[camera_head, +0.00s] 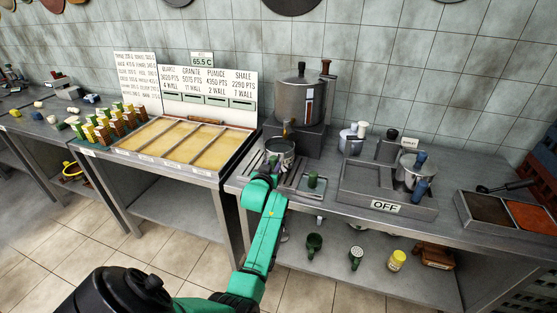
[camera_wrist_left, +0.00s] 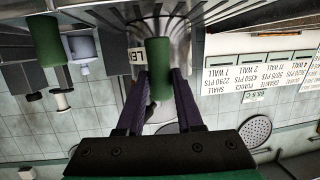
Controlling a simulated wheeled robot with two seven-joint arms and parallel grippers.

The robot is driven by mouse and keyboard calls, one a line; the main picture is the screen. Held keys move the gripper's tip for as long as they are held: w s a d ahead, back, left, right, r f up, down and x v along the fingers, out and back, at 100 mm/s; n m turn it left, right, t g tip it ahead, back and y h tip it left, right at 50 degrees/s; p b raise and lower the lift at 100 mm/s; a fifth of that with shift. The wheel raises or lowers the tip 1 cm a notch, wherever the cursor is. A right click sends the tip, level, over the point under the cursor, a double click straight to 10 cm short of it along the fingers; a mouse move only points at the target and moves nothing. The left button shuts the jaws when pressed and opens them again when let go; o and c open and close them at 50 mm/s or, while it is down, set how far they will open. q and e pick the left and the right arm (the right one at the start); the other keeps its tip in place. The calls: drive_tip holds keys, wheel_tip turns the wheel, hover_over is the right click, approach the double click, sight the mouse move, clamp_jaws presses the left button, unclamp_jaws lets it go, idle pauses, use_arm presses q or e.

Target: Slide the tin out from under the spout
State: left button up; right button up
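The tin (camera_head: 280,153) is a grey metal can on the slatted drip tray, under the spout (camera_head: 288,129) of the tall metal boiler (camera_head: 301,101). My left gripper (camera_head: 264,180) is at the tin's front side, low over the tray. In the left wrist view, its two dark fingers (camera_wrist_left: 160,85) flank a green handle (camera_wrist_left: 159,55) with no clear gap on either side. The tin's metal body (camera_wrist_left: 180,40) shows only partly behind that handle. My right gripper is in neither view.
A grey station marked OFF (camera_head: 385,208) holds a metal pot (camera_head: 411,172) further right. A wide sand-coloured tray (camera_head: 185,145) lies left.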

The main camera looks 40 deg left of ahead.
use_arm(q)
clamp_jaws()
drive_tip(key=shift+r, duration=0.15)
drive_tip(key=shift+s+a+p, duration=0.15)
drive_tip(key=shift+s+p, duration=0.05)
drive_tip(key=shift+p, duration=0.2)
drive_tip(key=s+a+p, duration=0.3)
drive_tip(key=s+p, duration=0.2)
drive_tip(key=s, duration=0.2)
drive_tip(key=shift+a, duration=0.15)
drive_tip(key=shift+s, duration=0.15)
